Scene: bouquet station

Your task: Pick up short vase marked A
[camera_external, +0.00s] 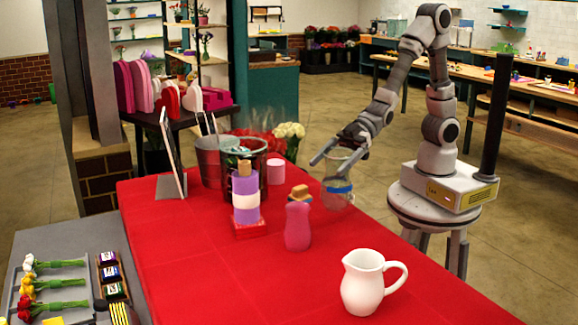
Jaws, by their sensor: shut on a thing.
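My gripper (340,151) is at the right edge of the red table, shut on a short clear glass vase (337,192) with a blue band. The fingers are at the vase's upper part. The vase looks upright or slightly tilted. I cannot tell whether its bottom touches the table. No letter A is readable on it at this size.
A white pitcher (366,283) stands at the front of the red table (215,275). Buckets (212,163) and a tablet (173,150) are behind.

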